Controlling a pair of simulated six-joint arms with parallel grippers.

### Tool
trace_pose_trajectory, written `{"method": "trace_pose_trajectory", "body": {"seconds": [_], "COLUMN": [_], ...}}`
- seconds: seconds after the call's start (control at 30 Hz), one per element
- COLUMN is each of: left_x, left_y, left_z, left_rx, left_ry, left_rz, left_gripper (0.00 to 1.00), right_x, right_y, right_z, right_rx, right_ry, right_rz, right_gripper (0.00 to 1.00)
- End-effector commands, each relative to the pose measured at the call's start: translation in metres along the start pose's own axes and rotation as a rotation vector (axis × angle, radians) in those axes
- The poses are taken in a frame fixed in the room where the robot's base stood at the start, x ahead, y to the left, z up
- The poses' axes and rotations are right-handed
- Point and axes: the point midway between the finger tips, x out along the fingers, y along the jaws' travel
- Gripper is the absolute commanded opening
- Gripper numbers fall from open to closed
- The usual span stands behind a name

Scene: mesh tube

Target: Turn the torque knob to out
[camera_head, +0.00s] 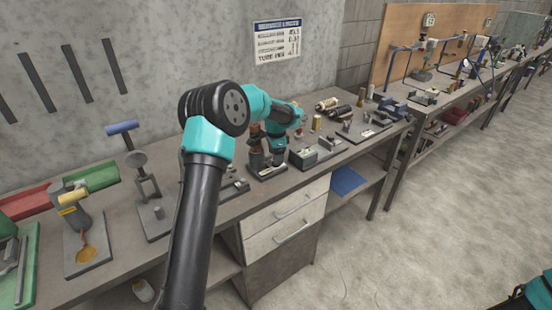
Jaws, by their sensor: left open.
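My left arm comes in from the lower left, bends at a large black-and-teal elbow and reaches over the workbench (215,205). My left gripper (277,160) is open and points down at a small bench fixture (268,175) with a dark base and a brown upright part (255,138). The gripper is right beside this upright part; whether they touch is too small to tell. I cannot make out which part is the torque knob or how it is set. My right gripper is out of view.
A grey box fixture (317,154) stands just right of the gripper. A stand with a blue handle (122,128) and a fixture with a yellow handle (74,198) are at left. Two drawers (285,218) sit below. A second bench stands at the right; open floor lies in front.

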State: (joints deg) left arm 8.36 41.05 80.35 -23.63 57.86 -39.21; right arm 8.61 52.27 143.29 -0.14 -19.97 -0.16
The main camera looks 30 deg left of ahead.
Motion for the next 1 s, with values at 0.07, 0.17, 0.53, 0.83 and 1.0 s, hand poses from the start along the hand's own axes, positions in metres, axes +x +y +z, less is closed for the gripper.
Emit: {"method": "trace_pose_trajectory", "body": {"seconds": [0.07,0.17,0.53,0.83,1.0], "left_x": [0.01,0.016,0.018,0.017,0.017], "left_y": [0.0,0.0,0.0,0.0,0.0], "left_z": [0.0,0.0,0.0,0.0,0.0], "left_rx": [0.0,0.0,0.0,0.0,0.0], "left_ry": [-0.001,0.0,0.0,0.0,0.0], "left_rz": [0.002,0.001,0.0,0.0,0.0], "left_gripper": [0.66,0.66,0.61,0.32,0.17], "right_x": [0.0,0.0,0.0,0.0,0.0], "right_y": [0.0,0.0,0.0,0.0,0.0], "right_z": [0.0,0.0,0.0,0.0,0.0], "right_rx": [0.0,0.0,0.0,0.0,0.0], "right_ry": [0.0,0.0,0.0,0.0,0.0], "right_rz": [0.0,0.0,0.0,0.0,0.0], "right_gripper": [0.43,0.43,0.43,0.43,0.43]}}
